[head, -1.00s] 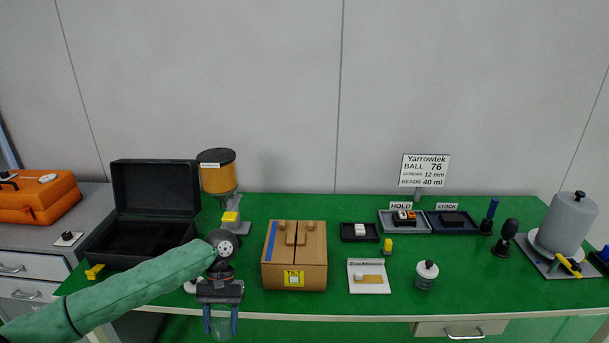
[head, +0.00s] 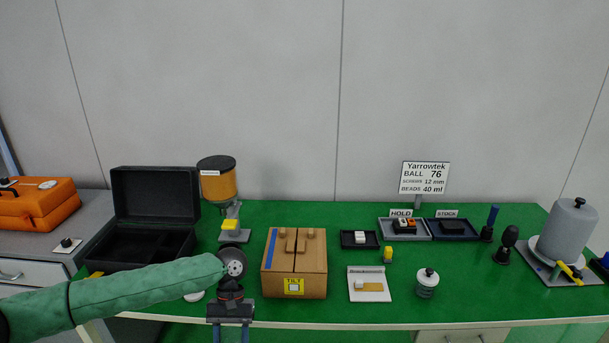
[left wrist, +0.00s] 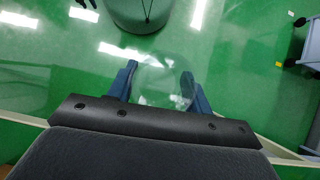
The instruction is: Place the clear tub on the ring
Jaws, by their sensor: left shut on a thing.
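The clear tub (left wrist: 165,88) is see-through and round, held between the blue fingers of my left gripper (left wrist: 161,84) in the left wrist view. In the head view my left gripper (head: 231,336) points down at the bottom edge, in front of the table's front edge, and the tub is cut off below the picture. A white round piece (head: 194,296), partly hidden by my left arm, lies on the table left of the gripper; I cannot tell whether it is the ring. My right gripper is not in view.
The dispenser (head: 218,186) with orange contents stands behind my left arm. A wooden box (head: 295,265) stands right of the gripper, an open black case (head: 152,215) to the left. The green table (head: 330,313) is bare along its front. A white-lidded jar (head: 427,283) stands further right.

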